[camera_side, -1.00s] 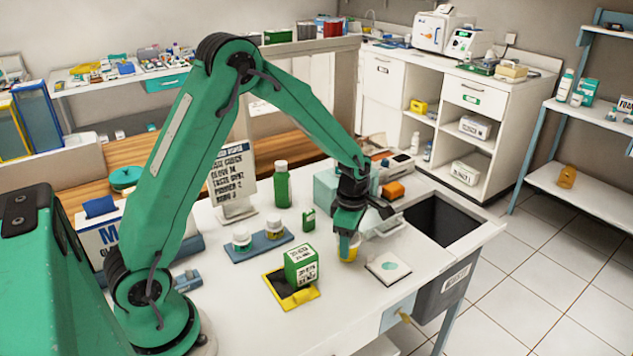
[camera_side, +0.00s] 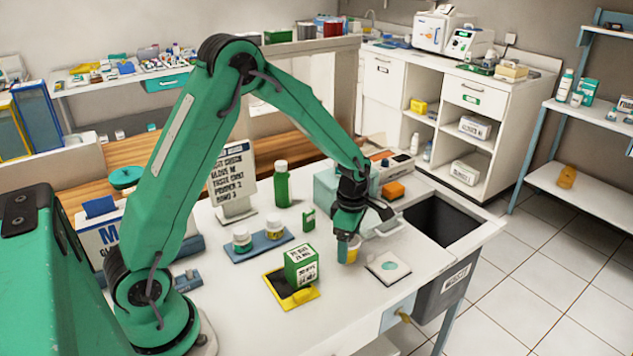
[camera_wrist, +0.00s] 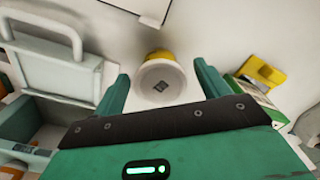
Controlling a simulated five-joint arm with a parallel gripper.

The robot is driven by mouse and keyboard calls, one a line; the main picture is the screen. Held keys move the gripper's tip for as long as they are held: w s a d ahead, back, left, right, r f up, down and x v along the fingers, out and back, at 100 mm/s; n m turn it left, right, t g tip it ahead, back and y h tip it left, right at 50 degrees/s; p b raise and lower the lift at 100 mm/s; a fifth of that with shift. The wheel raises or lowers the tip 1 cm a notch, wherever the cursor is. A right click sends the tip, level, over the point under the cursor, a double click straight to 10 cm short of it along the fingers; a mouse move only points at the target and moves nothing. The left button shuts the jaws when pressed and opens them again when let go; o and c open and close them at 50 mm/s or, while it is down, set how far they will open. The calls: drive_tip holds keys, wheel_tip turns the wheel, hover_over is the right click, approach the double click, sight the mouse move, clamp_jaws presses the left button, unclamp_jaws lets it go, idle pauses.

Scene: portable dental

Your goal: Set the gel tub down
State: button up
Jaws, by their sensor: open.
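The gel tub (camera_side: 353,252), yellow with a white lid, stands upright on the white table, partly hidden by a teal finger in the side view. In the wrist view its round white lid (camera_wrist: 160,92) with a dark square mark faces me, with the yellow body behind it. My gripper (camera_side: 349,247) points down around the tub. Its fingers in the wrist view (camera_wrist: 161,72) are spread on either side of the tub, with gaps between them and the lid.
A white pad with a teal circle (camera_side: 389,266) lies right of the tub. A green box (camera_side: 301,265) stands on a yellow-edged dark tray to the left. A blue tray (camera_side: 258,247) with two jars is behind it. A dark bin opening (camera_side: 440,220) lies at right.

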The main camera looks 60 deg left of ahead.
wheel_tip(320, 180, up, 12)
idle(0.6)
idle(0.4)
drive_tip(key=s+d+r+m+t, duration=0.1)
drive_tip(key=s+r+m, duration=0.4)
drive_tip(key=s+m, duration=0.5)
drive_tip(key=s+d+r+m+t, duration=0.1)
drive_tip(key=s+r+m+t, duration=0.3)
drive_tip(key=s+m, duration=0.7)
drive_tip(key=r+m, duration=0.1)
drive_tip(key=m, duration=0.2)
drive_tip(key=shift+s+d+m+t, duration=0.15)
drive_tip(key=shift+d+m+t, duration=0.15)
drive_tip(key=shift+m, duration=0.1)
